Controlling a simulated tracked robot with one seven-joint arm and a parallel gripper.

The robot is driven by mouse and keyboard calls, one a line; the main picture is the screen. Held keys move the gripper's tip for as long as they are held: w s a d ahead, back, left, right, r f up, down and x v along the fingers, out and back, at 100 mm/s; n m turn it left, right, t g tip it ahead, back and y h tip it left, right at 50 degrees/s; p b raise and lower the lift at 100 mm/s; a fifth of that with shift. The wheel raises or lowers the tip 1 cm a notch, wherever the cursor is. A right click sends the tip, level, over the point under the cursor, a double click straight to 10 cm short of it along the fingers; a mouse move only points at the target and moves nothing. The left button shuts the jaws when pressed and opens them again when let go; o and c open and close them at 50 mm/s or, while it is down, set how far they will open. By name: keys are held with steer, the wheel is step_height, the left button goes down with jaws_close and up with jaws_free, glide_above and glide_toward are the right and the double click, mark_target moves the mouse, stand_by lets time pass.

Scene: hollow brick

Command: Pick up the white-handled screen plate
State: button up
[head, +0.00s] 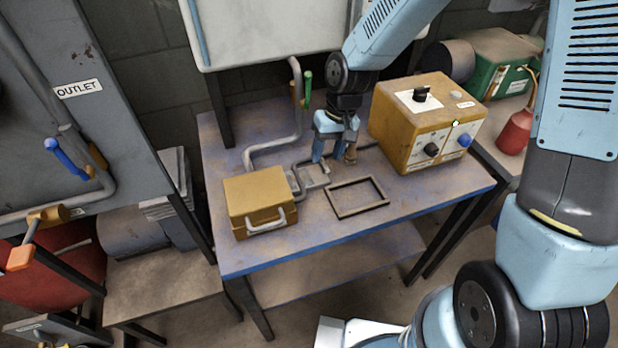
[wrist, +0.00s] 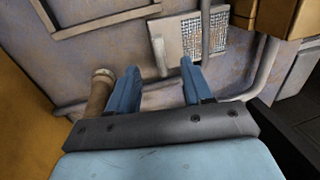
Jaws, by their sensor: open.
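The screen plate (head: 313,174) is a small, pale plate lying on the table between the yellow box and the empty frame. In the wrist view its mesh (wrist: 190,38) shows beyond my fingertips, with a dark bar across it. A short pale bar (wrist: 160,56) at its near-left edge looks like the white handle. My gripper (head: 334,155) points down above the table, just behind and right of the plate. In the wrist view the gripper (wrist: 158,68) is open, with nothing between its fingers; the pale bar is ahead of the gap.
A yellow lidded box (head: 258,194) stands left of the plate; an empty dark frame (head: 382,203) lies right. A large yellow control box (head: 410,120) is close on the right. A brown cylindrical piece (wrist: 98,92) is beside my left finger. A grey pipe (head: 275,143) runs behind.

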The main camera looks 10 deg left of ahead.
mark_target(324, 161)
steer(key=shift+s+a+f, duration=0.1)
steer(key=shift+a+f, duration=0.1)
steer(key=shift+f, duration=0.8)
steer(key=shift+s+a+f, duration=0.1)
steer(key=shift+a+f, duration=0.05)
steer(key=shift+f, duration=0.85)
steer(key=shift+c, duration=0.4)
jaws_close()
